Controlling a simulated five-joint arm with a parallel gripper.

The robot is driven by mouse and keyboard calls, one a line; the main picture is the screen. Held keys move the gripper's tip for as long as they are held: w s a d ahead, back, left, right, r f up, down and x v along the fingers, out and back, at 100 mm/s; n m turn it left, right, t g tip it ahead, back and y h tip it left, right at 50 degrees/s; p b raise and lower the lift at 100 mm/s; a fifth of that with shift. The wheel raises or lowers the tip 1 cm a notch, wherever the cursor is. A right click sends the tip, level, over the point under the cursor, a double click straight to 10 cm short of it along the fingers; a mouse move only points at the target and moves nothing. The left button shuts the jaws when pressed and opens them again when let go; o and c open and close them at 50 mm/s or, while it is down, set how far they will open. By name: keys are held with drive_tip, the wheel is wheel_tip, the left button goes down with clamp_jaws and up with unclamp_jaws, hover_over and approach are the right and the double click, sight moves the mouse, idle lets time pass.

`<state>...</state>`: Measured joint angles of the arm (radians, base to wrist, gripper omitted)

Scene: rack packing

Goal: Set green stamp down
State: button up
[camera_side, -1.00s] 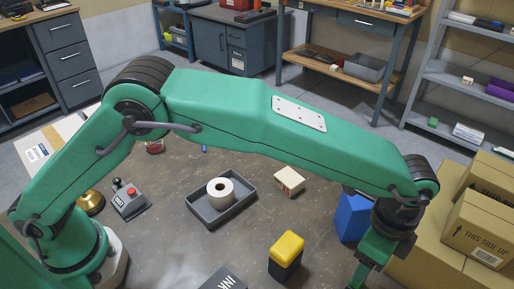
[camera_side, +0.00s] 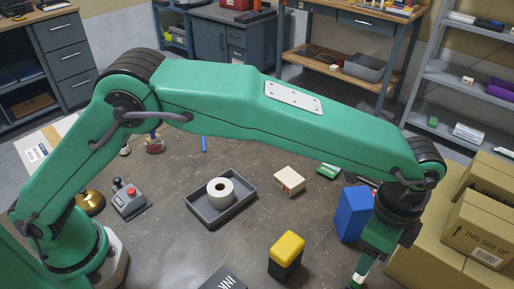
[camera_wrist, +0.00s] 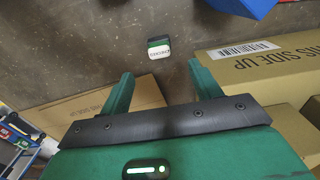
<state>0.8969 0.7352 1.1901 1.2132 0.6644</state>
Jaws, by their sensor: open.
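In the wrist view a small block with a white lettered face, a green band and a dark part (camera_wrist: 158,47) appears to be the green stamp. It is on the grey table, beyond and between my fingertips, apart from both. My gripper (camera_wrist: 163,78) is open, with nothing between its fingers. In the side view my gripper (camera_side: 362,272) is at the bottom edge, with its tips cut off by the frame. A bright green and white patch shows there; I cannot tell whether it is the stamp or part of my gripper.
A blue block (camera_side: 353,213) stands close left of my gripper, cardboard boxes (camera_side: 430,262) to its right. A yellow-topped black block (camera_side: 286,256), a grey tray (camera_side: 241,202) with a white roll (camera_side: 220,192), a cream box (camera_side: 289,181) and a green box (camera_side: 328,170) are on the table.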

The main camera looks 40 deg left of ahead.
drive_tip(key=w+a+r+n+t+h, duration=0.1)
drive_tip(key=a+r+n, duration=0.3)
drive_tip(key=a+r, duration=0.55)
drive_tip(key=w+a+r+n+t, duration=0.1)
drive_tip(key=a+r+n, duration=0.3)
drive_tip(key=a, duration=1.1)
drive_tip(key=s+a+f+n+t, duration=0.1)
drive_tip(key=s+a+n, duration=0.4)
drive_tip(key=s+a, duration=0.3)
drive_tip(key=s+a+n+t+y, duration=0.1)
drive_tip(key=s+a+n, duration=0.4)
drive_tip(key=a, duration=0.7)
drive_tip(key=s+t, duration=0.1)
drive_tip(key=s, duration=0.1)
drive_tip(key=shift+s+a+f+t, duration=0.3)
drive_tip(key=shift+s+a+f, duration=0.05)
drive_tip(key=shift+a, duration=0.05)
